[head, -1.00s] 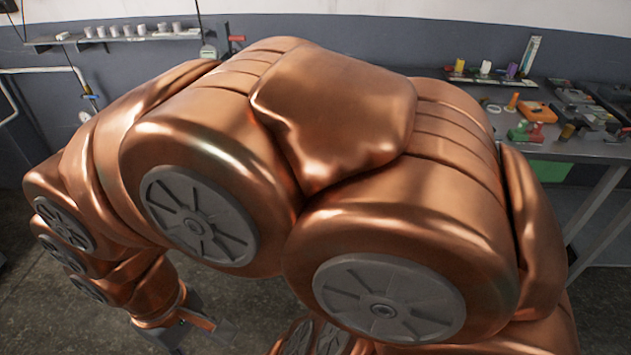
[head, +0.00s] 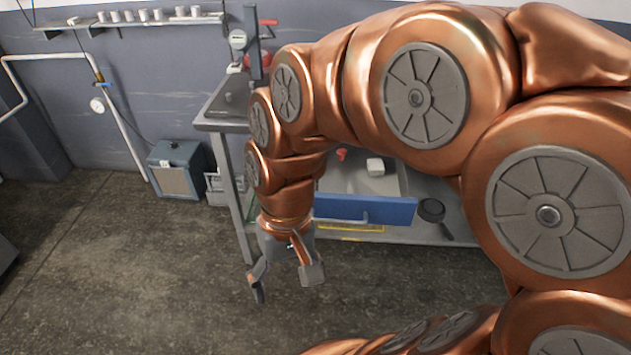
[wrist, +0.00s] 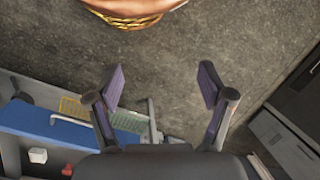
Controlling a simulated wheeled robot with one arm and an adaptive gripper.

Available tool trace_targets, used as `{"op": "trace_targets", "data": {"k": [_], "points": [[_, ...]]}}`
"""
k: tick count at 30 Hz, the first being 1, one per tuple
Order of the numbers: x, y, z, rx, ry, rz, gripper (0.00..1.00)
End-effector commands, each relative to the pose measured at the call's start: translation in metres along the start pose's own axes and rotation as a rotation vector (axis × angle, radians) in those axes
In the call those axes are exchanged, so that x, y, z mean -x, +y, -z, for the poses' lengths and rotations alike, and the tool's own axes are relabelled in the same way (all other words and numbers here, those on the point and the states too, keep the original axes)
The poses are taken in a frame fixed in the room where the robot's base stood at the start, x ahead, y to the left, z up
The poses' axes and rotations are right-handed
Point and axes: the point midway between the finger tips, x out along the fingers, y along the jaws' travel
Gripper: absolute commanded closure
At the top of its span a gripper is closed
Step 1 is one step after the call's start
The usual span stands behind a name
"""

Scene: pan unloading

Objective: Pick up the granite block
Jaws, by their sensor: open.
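A small pale block (head: 375,166), which may be the granite block, sits in an open drawer with a blue front (head: 365,209) under the bench. A pale cube, likely the same block, shows at the lower left of the wrist view (wrist: 38,155). My gripper (head: 286,279) hangs over bare floor, left of and in front of the drawer. Its fingers are spread wide and empty in the wrist view (wrist: 161,78). It is well apart from the block. My arm hides part of the bench and drawer.
A red object (head: 342,154) lies in the drawer beside the block. A dark round pan (head: 432,210) is right of the drawer front. The floor (head: 130,260) at left is clear.

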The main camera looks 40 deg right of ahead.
Motion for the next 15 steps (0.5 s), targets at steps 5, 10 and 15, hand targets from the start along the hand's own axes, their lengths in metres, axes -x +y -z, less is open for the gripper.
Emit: {"op": "trace_targets", "data": {"k": [5, 10, 15], "points": [[0.001, -0.021, 0.053, -0.176, -0.029, 0.167, 0.17], [0.008, -0.028, 0.106, -0.361, -0.063, 0.333, 0.17], [0.016, -0.017, 0.162, -0.563, -0.105, 0.500, 0.17]]}}
